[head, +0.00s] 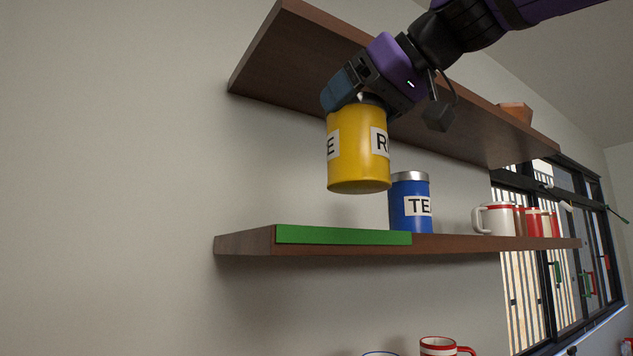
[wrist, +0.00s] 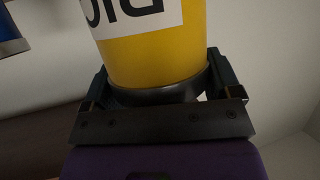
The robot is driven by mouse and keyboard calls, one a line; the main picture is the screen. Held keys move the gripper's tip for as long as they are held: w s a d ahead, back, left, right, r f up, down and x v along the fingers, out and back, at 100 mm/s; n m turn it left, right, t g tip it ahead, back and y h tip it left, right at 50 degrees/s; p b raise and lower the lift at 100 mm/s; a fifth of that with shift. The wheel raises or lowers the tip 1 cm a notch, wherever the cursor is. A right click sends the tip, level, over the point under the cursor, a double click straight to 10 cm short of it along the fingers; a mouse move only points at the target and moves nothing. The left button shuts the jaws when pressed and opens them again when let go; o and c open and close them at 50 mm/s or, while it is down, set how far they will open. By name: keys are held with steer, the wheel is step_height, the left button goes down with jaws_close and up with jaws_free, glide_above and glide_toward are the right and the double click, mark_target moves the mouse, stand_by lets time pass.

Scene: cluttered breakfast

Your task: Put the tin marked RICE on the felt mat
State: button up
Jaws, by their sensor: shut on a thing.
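A yellow tin (head: 357,160) with white labels is held in my gripper (head: 362,98) above the lower shelf. In the head view its labels show parts of a word, "E" and "R"; in the wrist view the tin (wrist: 155,55) shows an upside-down label reading part of "RIC". My gripper (wrist: 160,92) is shut on the tin's dark top end. The green felt mat (head: 340,235) lies at the left part of the lower shelf, its front edge visible. The tin hangs above the mat with a clear gap and looks about upright.
A blue tin marked "TE" (head: 410,203) stands right of the mat on the lower shelf (head: 470,243). White and red mugs (head: 497,219) stand farther right. An upper shelf (head: 300,60) is close behind and above my gripper. More mugs (head: 440,346) show at the bottom.

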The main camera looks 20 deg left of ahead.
steer(key=w+a+f, duration=0.4)
steer(key=w+a, duration=0.3)
steer(key=w, duration=0.1)
steer(key=shift+w+a+f, duration=0.3)
steer(key=shift+w, duration=0.05)
steer(key=shift+f, duration=0.1)
stand_by(0.3)
steer(key=o, duration=1)
steer(key=shift+o, duration=0.2)
steer(key=v, duration=1.2)
